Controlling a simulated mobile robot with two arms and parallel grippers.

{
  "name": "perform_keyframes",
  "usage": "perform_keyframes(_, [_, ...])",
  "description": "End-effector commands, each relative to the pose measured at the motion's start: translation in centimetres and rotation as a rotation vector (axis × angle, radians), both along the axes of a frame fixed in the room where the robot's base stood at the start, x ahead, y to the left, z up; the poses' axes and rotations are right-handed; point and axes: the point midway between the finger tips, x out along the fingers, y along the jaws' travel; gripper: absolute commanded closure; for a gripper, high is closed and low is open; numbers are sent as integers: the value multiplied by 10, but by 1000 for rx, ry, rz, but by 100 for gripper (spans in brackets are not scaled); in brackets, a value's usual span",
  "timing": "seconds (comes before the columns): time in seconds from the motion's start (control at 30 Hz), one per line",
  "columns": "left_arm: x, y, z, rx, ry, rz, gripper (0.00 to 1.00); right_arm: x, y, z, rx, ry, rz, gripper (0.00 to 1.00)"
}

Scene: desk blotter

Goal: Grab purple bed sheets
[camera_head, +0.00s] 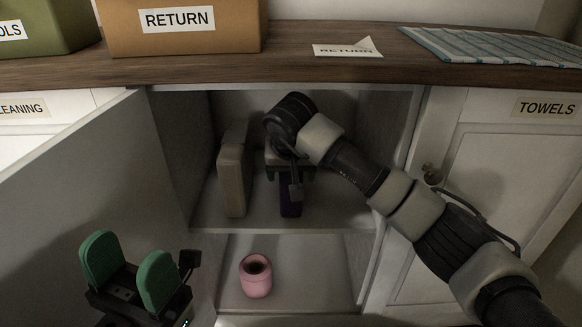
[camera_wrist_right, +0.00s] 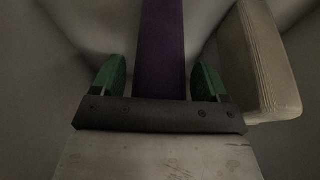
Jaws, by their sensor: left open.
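The purple bed sheets (camera_head: 291,208) stand upright as a narrow dark bundle on the cabinet's upper shelf, mostly hidden behind my right gripper. In the right wrist view the purple sheets (camera_wrist_right: 162,50) show as a strip between the two green fingers of my right gripper (camera_wrist_right: 158,78). A gap shows on each side of the strip, so the fingers are open and not closed on it. In the head view my right arm reaches into the cabinet, and its fingers are hidden. My left gripper (camera_head: 129,268) is open and empty in front of the open door, at lower left.
A beige folded bundle (camera_head: 232,180) stands just left of the purple sheets; it also shows in the wrist view (camera_wrist_right: 258,60). A pink jar (camera_head: 256,277) sits on the lower level. The open cabinet door (camera_head: 90,190) is at left. Cabinet walls flank the right arm.

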Motion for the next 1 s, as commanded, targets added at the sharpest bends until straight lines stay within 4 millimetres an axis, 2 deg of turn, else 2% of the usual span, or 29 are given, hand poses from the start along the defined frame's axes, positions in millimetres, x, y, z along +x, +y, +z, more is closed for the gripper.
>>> perform_keyframes(0.03, [0,0,0,0,0,0,39,0,0,0,0,0,0,33])
perform_keyframes(0.07, [0,0,0,0,0,0,39,0,0,0,0,0,0,38])
perform_keyframes(0.47, [0,0,-1,0,1,-1,39,0,0,0,-1,1,0,99])
perform_keyframes(1.0, [-1,0,2,3,4,-2,39,-1,0,5,-1,-3,-1,100])
